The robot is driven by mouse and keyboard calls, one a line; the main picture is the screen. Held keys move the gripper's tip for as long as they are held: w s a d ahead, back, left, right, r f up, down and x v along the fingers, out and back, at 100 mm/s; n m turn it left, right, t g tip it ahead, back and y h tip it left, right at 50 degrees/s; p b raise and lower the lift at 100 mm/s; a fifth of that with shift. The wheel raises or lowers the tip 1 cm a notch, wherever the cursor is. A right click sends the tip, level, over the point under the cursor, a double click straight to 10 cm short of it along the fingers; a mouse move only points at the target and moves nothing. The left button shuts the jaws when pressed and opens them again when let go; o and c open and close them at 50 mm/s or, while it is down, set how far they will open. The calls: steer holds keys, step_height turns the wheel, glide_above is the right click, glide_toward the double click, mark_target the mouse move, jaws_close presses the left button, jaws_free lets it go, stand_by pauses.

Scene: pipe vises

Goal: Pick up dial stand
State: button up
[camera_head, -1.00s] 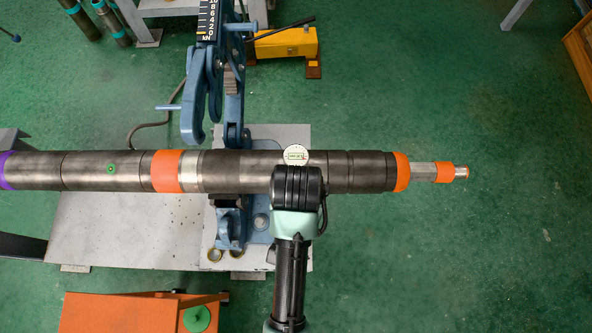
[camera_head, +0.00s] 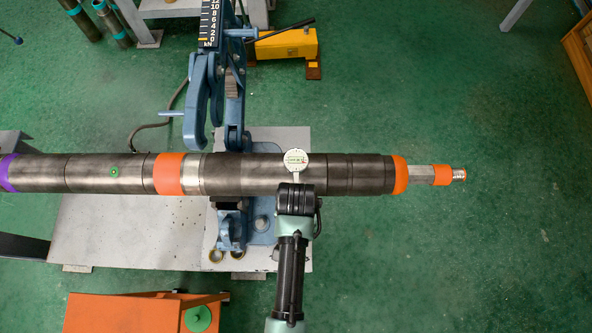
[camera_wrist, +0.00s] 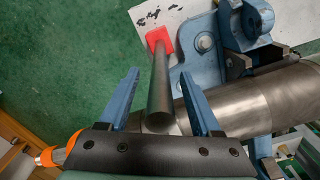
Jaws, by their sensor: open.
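The dial stand shows its round white dial (camera_head: 295,161) in the head view, in front of the long pipe, just beyond my gripper. In the wrist view its grey post (camera_wrist: 161,88) rises from a red base (camera_wrist: 158,38) towards the camera. My gripper's two blue fingers (camera_wrist: 160,74) are open, one on each side of the post, with gaps between. The post's near end is close to the dark palm; I cannot tell whether they touch. In the head view my gripper (camera_head: 296,190) is below the dial and its fingertips are hidden. The dial is not visible in the wrist view.
The long dark pipe (camera_head: 330,174) with orange bands runs across, close to my gripper. A blue vise (camera_head: 234,120) stands left of it on a grey plate (camera_head: 130,235). An orange bench (camera_head: 120,312) is at the lower left.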

jaws_close()
steer(key=shift+w, duration=0.1)
stand_by(1.2)
steer(key=shift+w+r, duration=0.1)
steer(key=shift+r, duration=0.1)
